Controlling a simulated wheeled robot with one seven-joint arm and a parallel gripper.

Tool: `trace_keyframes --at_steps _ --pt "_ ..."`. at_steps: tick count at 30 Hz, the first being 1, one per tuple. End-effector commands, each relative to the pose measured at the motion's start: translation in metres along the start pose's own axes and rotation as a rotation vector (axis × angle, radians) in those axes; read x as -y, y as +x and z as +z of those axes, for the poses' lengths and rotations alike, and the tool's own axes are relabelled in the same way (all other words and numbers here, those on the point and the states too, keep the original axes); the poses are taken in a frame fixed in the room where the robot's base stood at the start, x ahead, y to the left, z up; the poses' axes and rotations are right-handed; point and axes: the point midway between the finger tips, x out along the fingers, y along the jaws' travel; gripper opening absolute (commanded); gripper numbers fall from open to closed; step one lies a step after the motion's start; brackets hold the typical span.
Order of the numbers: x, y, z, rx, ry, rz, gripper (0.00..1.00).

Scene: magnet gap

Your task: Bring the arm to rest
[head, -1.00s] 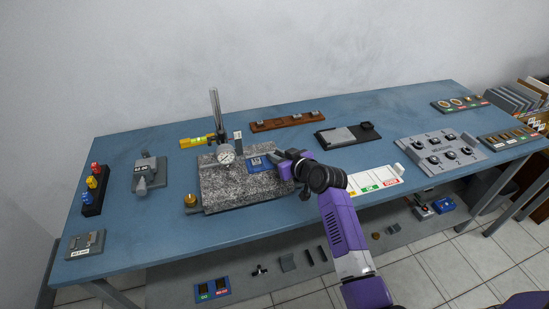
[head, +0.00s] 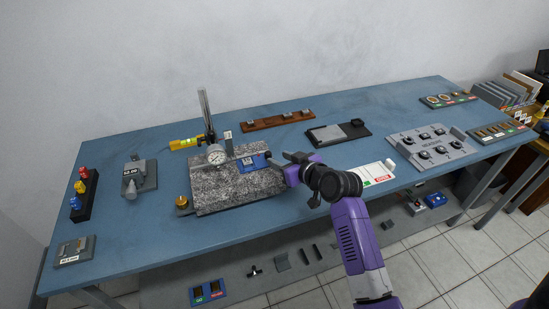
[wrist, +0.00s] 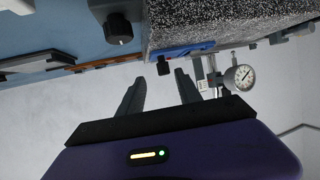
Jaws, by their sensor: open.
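My purple arm reaches over the front of the blue bench. My gripper (head: 279,160) is at the right edge of the speckled granite plate (head: 225,191), close to the blue card (head: 252,162) lying on it. In the wrist view my gripper (wrist: 160,90) shows two dark fingers spread apart with nothing between them. The granite plate (wrist: 230,22) and the dial gauge (wrist: 241,77) appear there upside down, beyond the fingers. In the head view the dial gauge (head: 216,154) hangs from an upright post on the plate.
A wooden rack (head: 277,121) and a black tray (head: 338,134) lie behind the gripper. A white labelled sheet (head: 374,173) is right of the wrist. A grey block with knobs (head: 431,147) stands farther right.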

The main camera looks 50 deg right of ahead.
Motion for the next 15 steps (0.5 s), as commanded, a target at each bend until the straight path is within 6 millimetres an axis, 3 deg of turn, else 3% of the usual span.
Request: trace_keyframes --at_steps 5,15 --pt "-0.0002 -0.0108 0.0003 0.0 0.0 0.001 0.41" --pt "0.0 -0.0112 -0.0001 0.0 0.0 0.0 0.41"
